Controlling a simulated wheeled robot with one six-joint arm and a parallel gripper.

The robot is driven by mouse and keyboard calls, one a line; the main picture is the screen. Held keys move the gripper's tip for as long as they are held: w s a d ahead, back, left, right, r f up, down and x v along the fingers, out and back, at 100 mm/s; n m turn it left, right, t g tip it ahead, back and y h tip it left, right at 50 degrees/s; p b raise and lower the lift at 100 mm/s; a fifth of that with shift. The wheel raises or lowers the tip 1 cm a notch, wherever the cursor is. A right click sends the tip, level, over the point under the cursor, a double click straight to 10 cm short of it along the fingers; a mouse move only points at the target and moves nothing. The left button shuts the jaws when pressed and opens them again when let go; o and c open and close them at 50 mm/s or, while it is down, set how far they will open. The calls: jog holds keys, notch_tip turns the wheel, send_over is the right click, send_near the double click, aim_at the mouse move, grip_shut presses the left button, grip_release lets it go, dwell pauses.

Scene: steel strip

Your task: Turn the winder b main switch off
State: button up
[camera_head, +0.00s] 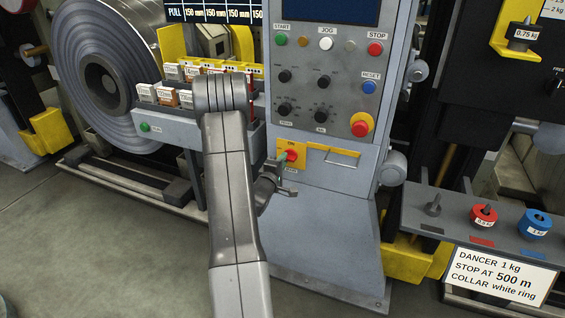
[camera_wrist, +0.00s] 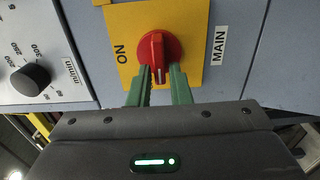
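The main switch is a red rotary knob (camera_wrist: 158,52) on a yellow plate (camera_wrist: 196,22), with ON on one side and a MAIN label (camera_wrist: 219,46) on the other. In the wrist view its grip bar runs up and down the picture, not toward ON. In the head view the knob (camera_head: 291,155) is on the lower front of the grey cabinet. My gripper (camera_wrist: 161,72) is at the knob, its two green fingertips on either side of the bar's lower end. They stand apart with what look like narrow gaps; contact cannot be made out.
A panel of buttons and knobs with a red emergency stop (camera_head: 361,125) is above the switch. A grey box with a green button (camera_head: 145,127) juts out at the left. A shelf with red (camera_head: 484,217) and blue (camera_head: 534,224) weights is at the right.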

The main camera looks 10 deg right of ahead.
jog(key=shift+o, duration=1.1)
jog(key=v, duration=1.3)
jog(key=shift+s+a, duration=0.25)
jog(key=shift+s, duration=0.05)
jog(key=x, duration=1.3)
jog(key=shift+w+d, duration=0.3)
jog(key=shift+a, duration=0.1)
